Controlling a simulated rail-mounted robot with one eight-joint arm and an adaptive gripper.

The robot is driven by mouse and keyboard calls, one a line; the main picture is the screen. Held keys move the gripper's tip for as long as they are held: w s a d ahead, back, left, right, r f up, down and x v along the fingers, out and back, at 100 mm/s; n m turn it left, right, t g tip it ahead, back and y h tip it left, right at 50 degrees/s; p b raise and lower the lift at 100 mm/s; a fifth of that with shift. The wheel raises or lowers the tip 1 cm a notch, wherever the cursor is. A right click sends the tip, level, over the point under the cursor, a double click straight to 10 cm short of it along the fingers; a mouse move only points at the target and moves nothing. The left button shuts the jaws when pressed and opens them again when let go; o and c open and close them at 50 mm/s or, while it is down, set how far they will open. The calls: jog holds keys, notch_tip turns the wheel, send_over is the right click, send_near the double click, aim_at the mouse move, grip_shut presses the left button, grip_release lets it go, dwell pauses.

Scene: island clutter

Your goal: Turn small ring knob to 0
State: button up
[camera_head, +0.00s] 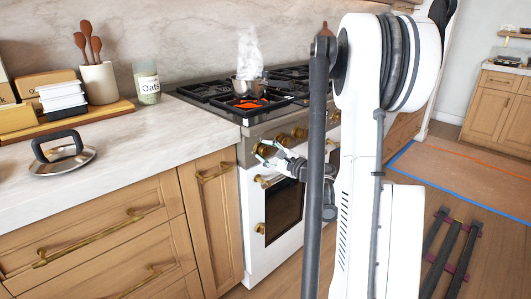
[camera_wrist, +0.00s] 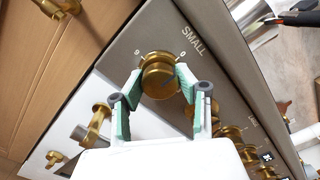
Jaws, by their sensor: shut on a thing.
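The small ring knob (camera_wrist: 158,78) is a round brass knob on the grey stove panel, beside the printed word SMALL. I cannot tell the knob's exact pointer angle.
A steaming pot (camera_head: 247,88) stands on the gas stove (camera_head: 208,91) near a glowing orange burner (camera_head: 250,103). More brass knobs (camera_head: 299,132) line the panel to the right. A lid (camera_head: 62,158) lies on the counter at left. Brass handles (camera_wrist: 95,128) stick out below the panel.

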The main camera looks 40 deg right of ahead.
dwell(0.5)
jog(key=o, duration=1.2)
jog(key=shift+c, duration=0.2)
jog(key=s, duration=1.2)
jog(key=shift+d, duration=0.15)
